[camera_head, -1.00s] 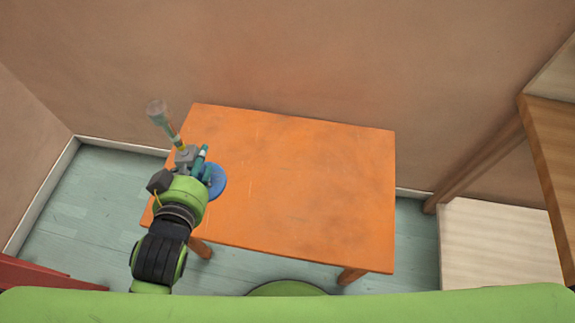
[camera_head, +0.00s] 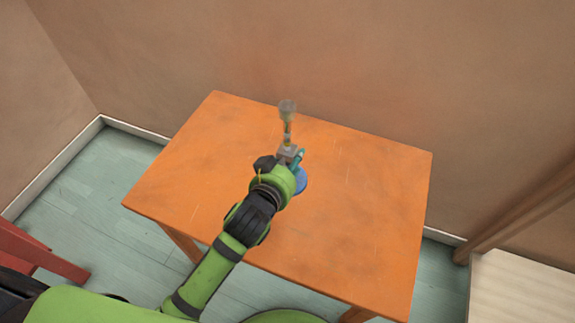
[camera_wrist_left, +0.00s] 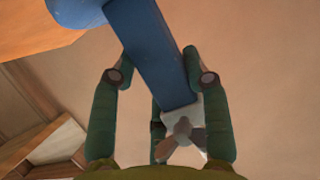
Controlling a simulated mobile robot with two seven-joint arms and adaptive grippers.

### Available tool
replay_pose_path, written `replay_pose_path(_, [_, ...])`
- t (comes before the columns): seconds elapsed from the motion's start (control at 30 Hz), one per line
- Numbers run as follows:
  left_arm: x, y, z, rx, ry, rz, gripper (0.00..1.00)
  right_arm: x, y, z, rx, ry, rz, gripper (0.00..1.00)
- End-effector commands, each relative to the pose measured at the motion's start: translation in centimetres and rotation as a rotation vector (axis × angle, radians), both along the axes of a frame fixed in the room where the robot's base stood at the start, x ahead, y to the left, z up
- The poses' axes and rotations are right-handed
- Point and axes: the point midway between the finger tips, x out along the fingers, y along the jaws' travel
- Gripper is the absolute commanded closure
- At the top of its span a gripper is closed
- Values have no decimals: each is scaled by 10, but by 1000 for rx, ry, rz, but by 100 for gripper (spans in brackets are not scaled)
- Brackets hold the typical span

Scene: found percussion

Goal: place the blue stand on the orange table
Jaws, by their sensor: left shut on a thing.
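The blue stand has a round base (camera_head: 301,181), partly hidden behind my left gripper (camera_head: 295,163) in the head view. In the left wrist view its blue post (camera_wrist_left: 150,50) runs between the green fingers of my left gripper (camera_wrist_left: 158,75), which is shut on it. A grey clamp piece (camera_head: 290,152) and a pale cup-like part (camera_head: 288,108) show at the stand's other end. The stand is over the middle of the orange table (camera_head: 360,215); I cannot tell whether its base touches the top. My right gripper is not in view.
The orange tabletop is bare around the stand. A wall stands behind the table. A red piece of furniture (camera_head: 35,255) is at lower left. A wooden post (camera_head: 520,215) and a pale wooden surface (camera_head: 525,290) are at the right.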

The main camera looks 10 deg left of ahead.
Motion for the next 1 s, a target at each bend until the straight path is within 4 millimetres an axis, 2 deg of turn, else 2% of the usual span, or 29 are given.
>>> replay_pose_path(0.03, [14, 4, -7, 4, -6, 1, 100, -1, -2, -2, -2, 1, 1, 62])
replay_pose_path(0.1, [29, 9, -16, 3, -5, 1, 100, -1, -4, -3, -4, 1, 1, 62])
replay_pose_path(0.2, [48, 14, -28, 3, -5, 1, 100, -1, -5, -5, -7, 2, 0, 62])
replay_pose_path(0.33, [64, 17, -38, 0, -4, 1, 100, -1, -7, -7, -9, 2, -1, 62])
replay_pose_path(0.47, [68, 18, -44, -1, -3, 1, 100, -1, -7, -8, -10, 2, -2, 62])
replay_pose_path(0.7, [68, 18, -78, 0, -2, 0, 100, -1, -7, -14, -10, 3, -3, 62])
replay_pose_path(1.0, [68, 18, -81, -2, -4, -1, 100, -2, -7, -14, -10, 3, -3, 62])
